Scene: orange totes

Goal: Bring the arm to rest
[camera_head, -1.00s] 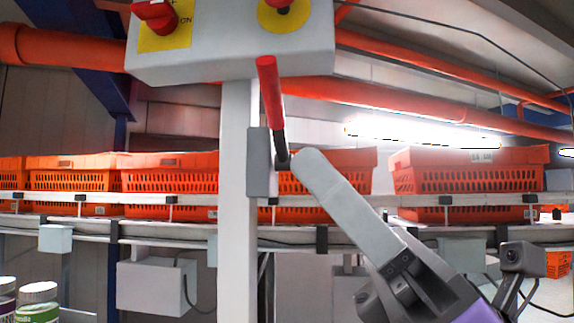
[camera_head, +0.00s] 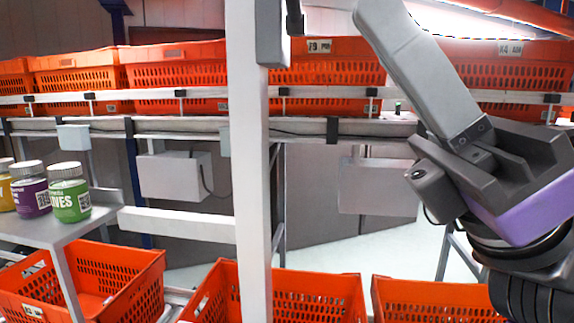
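My gripper (camera_head: 378,14) reaches in from the right of the head view, pointing up and left. One long grey finger shows in front of the orange totes on the conveyor. A second finger cannot be told apart, so its opening is unclear. Nothing is seen held in it. My dark wrist with a purple band is at the right edge. The fingertip is apart in the picture from the grey switch box (camera_head: 269,35) on the white post (camera_head: 248,180).
Orange totes (camera_head: 180,75) line the conveyor (camera_head: 330,127) behind. More totes (camera_head: 318,297) stand below. Yellow, purple and green (camera_head: 70,200) jars stand on a grey shelf (camera_head: 65,228) at left. A white bar (camera_head: 178,223) reaches from the post towards that shelf.

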